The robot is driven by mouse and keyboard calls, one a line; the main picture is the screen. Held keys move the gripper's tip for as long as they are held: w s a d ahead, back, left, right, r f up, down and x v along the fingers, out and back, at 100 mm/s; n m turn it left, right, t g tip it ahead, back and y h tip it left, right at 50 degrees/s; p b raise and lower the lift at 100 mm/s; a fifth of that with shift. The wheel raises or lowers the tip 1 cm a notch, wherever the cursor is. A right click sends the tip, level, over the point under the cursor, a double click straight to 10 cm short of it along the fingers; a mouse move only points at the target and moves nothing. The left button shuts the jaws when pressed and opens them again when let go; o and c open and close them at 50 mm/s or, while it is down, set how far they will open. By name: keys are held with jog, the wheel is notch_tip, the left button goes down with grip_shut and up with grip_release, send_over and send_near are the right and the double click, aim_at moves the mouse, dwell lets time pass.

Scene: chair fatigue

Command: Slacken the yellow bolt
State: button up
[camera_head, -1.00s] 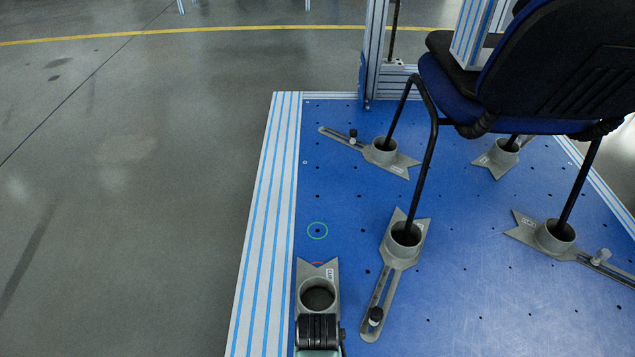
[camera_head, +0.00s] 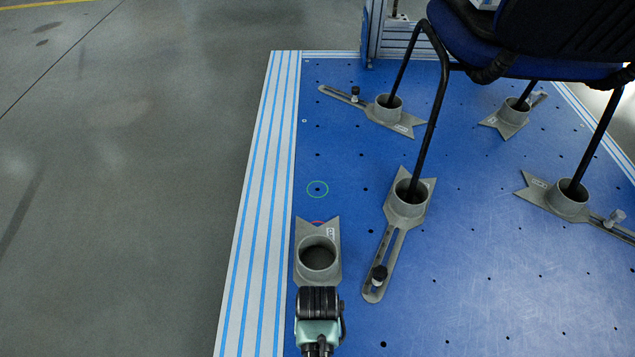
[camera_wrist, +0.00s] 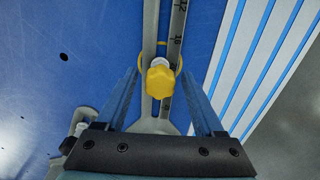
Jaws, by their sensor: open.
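The yellow bolt (camera_wrist: 160,80) shows in the wrist view. It stands in the slot of a grey slotted clamp arm (camera_wrist: 150,30) with ruler marks. My gripper (camera_wrist: 162,92) is open, with its two blue fingers on either side of the bolt and apart from it. In the head view my gripper's fingers are hidden behind my wrist. The grey clamp (camera_head: 317,262) with an empty round cup lies just ahead of my wrist, and the bolt itself is hidden there.
A blue chair (camera_head: 560,40) stands with its legs in several grey cup clamps. The nearest one (camera_head: 408,205) has a black knob (camera_head: 379,274) close to my right. A green circle (camera_head: 317,189) marks a hole in the blue plate (camera_head: 345,165). Bare floor (camera_head: 130,200) lies left.

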dwell(0.3)
jog(key=shift+r+m+p, duration=0.1)
jog(key=shift+m+p, duration=0.85)
jog(key=shift+m, duration=0.25)
jog(key=shift+f+m, duration=0.2)
jog(key=shift+m, duration=0.6)
